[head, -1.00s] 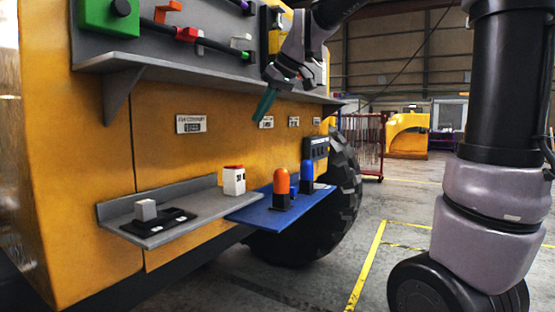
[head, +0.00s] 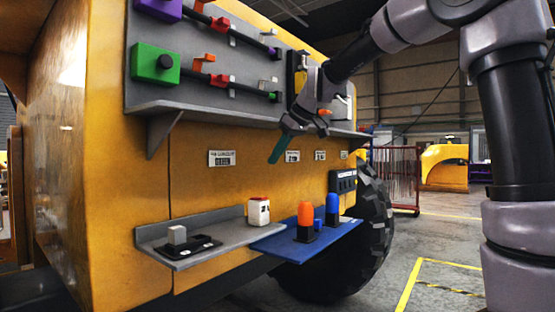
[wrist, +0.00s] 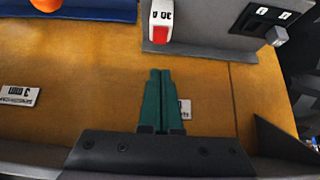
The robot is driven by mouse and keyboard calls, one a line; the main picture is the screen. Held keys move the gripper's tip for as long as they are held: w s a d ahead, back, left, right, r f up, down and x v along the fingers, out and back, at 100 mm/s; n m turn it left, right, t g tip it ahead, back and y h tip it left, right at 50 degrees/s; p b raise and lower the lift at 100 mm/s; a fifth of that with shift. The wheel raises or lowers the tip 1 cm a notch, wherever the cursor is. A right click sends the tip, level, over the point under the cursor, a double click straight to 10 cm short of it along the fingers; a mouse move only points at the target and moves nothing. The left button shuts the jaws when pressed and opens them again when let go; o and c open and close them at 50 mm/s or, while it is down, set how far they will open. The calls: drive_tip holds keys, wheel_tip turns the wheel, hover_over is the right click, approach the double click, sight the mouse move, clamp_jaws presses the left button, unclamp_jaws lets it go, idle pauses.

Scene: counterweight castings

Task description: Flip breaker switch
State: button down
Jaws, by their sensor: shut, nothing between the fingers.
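My gripper (head: 271,161) has shut, empty green fingers, pointing down in front of the yellow panel below the upper shelf. In the wrist view, its fingertips (wrist: 160,72) are together and apart from everything. A white block with a red part (head: 259,211), marked "30 A" in the wrist view (wrist: 161,18), stands on the grey lower shelf (head: 205,255). Left of it, a black base (head: 188,246) carries a light grey block (head: 177,235); this block (wrist: 277,36) shows at the wrist view's upper right. I cannot tell for sure which is the breaker switch.
A blue shelf (head: 285,252) holds an orange-topped part (head: 306,215) and a blue one (head: 332,207). The grey upper shelf (head: 215,112) juts out beneath the purple (head: 158,9) and green (head: 155,63) boxes. A large tyre (head: 372,225) stands at right. Space before the lower shelves is clear.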

hover_over(259, 198)
drive_tip(key=d, duration=0.2)
drive_tip(key=f, duration=0.6)
drive_tip(key=shift+w+a, duration=0.15)
drive_tip(key=shift+a, duration=0.1)
drive_tip(key=shift+s+d+f, duration=0.1)
drive_tip(key=shift+d+f, duration=0.05)
drive_tip(key=shift+f, duration=0.75)
drive_tip(key=shift+s+d+f, duration=0.1)
drive_tip(key=shift+f, duration=0.75)
drive_tip(key=shift+d+f, duration=0.1)
drive_tip(key=shift+f, duration=0.2)
drive_tip(key=shift+r, duration=0.1)
drive_tip(key=shift+r, duration=0.7)
